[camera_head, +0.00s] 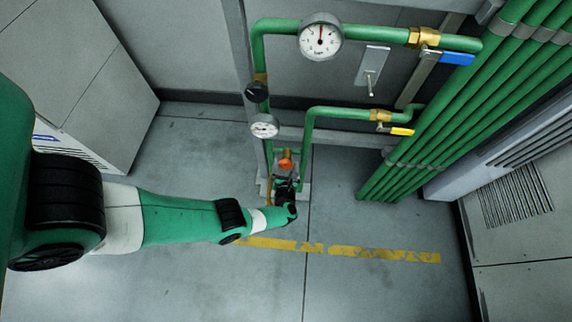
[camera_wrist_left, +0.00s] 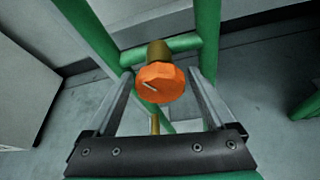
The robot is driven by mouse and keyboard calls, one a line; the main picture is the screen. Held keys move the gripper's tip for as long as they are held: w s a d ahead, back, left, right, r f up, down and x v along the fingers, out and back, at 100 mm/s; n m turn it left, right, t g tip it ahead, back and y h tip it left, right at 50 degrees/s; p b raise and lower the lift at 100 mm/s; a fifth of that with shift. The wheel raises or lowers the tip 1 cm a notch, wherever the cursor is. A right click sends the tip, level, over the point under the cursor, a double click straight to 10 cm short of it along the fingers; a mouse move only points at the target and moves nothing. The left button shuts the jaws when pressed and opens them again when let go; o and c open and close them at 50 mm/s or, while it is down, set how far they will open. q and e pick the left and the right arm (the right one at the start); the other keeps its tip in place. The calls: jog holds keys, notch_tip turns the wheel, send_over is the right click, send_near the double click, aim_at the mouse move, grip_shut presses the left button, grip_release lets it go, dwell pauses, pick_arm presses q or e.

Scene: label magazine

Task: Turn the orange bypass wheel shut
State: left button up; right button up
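The orange bypass wheel (camera_head: 286,164) sits low on the green pipework in the head view, on a brass valve body. In the left wrist view the orange wheel (camera_wrist_left: 160,82) faces me, with a pale mark on its face and the brass valve body (camera_wrist_left: 158,52) behind it. My left gripper (camera_head: 285,182) is just in front of the wheel. In the wrist view its two fingers (camera_wrist_left: 160,85) stand apart, one on each side of the wheel, with visible gaps. My right gripper is not in view.
Green pipes (camera_head: 330,112) run above and beside the wheel. A large gauge (camera_head: 320,37), a small gauge (camera_head: 264,126), a blue lever (camera_head: 457,58) and a yellow lever (camera_head: 402,131) are on the pipework. Several thick green pipes rise at right. The floor in front is clear, with a yellow stripe (camera_head: 385,254).

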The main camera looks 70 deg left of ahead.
pick_arm(q)
jog(key=shift+o, duration=0.4)
jog(key=shift+d+r+p, duration=0.25)
jog(key=shift+d+p, duration=0.05)
jog(key=p+v, duration=0.4)
jog(key=v, duration=0.7)
jog(key=shift+f+p, duration=0.2)
jog(key=shift+p, duration=0.2)
jog(key=shift+s, duration=0.1)
